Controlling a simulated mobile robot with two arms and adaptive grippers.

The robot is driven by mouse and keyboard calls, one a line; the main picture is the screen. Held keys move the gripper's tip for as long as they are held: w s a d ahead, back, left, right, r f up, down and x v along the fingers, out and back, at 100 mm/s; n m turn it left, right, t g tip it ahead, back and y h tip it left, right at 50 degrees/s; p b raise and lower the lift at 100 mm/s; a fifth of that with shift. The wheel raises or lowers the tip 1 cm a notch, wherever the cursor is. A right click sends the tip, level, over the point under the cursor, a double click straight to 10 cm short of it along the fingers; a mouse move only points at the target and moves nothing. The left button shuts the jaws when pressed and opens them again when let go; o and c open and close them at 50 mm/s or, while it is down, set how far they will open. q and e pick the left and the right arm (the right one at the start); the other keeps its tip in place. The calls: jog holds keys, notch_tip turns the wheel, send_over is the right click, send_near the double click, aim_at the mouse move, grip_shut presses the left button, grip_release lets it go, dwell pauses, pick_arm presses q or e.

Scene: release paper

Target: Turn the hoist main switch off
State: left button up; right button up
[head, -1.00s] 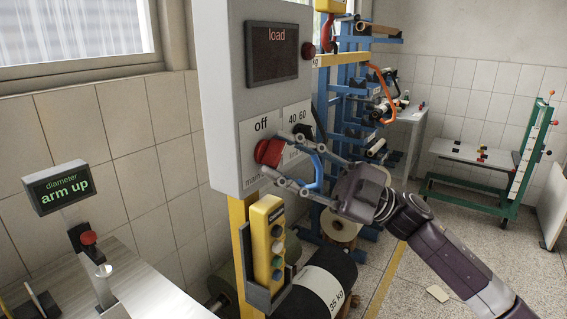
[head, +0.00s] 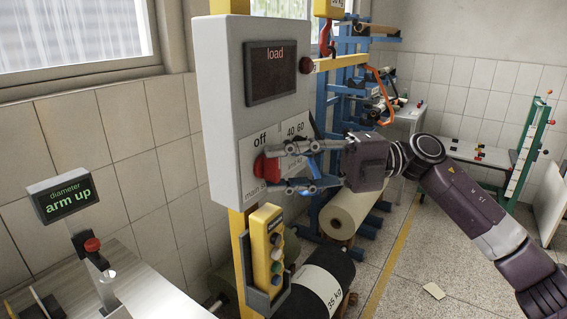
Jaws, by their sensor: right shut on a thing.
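The hoist main switch, a red rotary knob (head: 266,168), sits low on the front of a grey control box (head: 228,100). The labels "off" and "main" show beside it. My right gripper (head: 272,168) reaches in from the right and is shut on the red knob, with one finger above and one below. The fingers partly hide the knob and the label to its right, so its exact turn angle is hard to read. My left gripper is not in view.
The box's dark display (head: 272,72) reads "load". A yellow button pendant (head: 267,250) hangs below the box. A blue rack (head: 340,110) with rolls stands behind my right arm.

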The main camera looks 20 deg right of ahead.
dwell(0.5)
jog(key=o, duration=1.2)
jog(key=shift+c, duration=0.2)
jog(key=shift+d, duration=0.2)
jog(key=s+d, duration=0.1)
jog(key=d, duration=1)
jog(key=shift+s+d, duration=0.25)
